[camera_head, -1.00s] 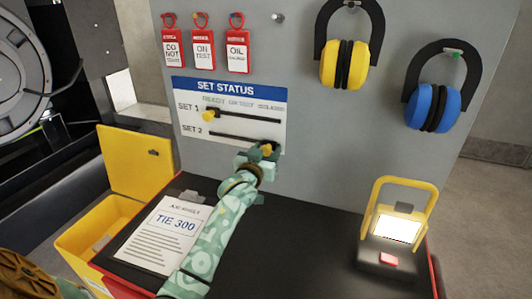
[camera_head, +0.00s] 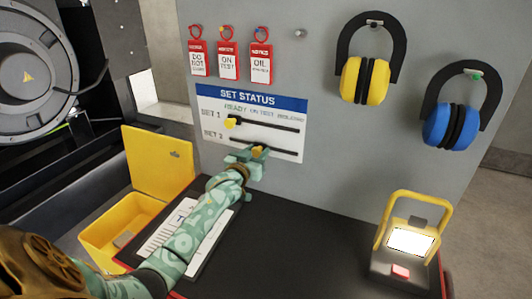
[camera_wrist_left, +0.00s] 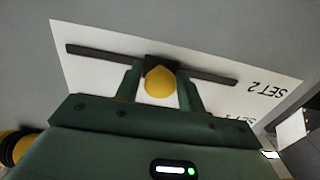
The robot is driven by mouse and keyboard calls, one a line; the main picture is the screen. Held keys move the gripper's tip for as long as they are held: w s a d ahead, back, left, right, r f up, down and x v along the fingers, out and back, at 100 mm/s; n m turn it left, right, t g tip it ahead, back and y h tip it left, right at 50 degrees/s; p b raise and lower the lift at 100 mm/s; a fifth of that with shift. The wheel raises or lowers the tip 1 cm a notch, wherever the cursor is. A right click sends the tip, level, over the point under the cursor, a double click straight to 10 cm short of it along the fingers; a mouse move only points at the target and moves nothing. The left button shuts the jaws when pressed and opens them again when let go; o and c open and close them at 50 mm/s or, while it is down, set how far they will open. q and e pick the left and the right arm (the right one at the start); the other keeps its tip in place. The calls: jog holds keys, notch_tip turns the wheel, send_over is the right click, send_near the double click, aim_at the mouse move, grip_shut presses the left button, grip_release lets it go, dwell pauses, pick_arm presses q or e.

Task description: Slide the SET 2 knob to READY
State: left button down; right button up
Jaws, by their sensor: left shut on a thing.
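The SET STATUS board (camera_head: 205,97) is on the grey panel, with SET 1 and SET 2 slots under the labels READY, ON TEST and ISOLATED. The yellow SET 2 knob (camera_head: 258,152) is near the middle of its slot, roughly below ON TEST. My left gripper (camera_head: 250,156) is shut on it. In the left wrist view, which is upside down, the SET 2 knob (camera_wrist_left: 160,82) sits between the fingers (camera_wrist_left: 160,90), with slot on both sides. The SET 1 knob (camera_head: 230,122) is at the left end of its slot. My right gripper is not in view.
Red tags (camera_head: 229,64) hang above the board. Yellow (camera_head: 364,80) and blue (camera_head: 450,127) ear defenders hang to the right. A lit work lamp (camera_head: 403,262) stands on the black top (camera_head: 300,235). A clipboard sheet (camera_head: 165,237) lies partly under my left arm.

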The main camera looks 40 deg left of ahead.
pick_arm(q)
jog(key=c, duration=1.1)
grip_release()
jog(key=shift+s, duration=0.1)
jog(key=shift+s+d, duration=0.15)
jog(key=shift+s, duration=0.2)
jog(key=p+v, duration=0.3)
jog(key=v, duration=1.2)
jog(key=shift+s, duration=0.25)
jog(key=shift+f, duration=0.15)
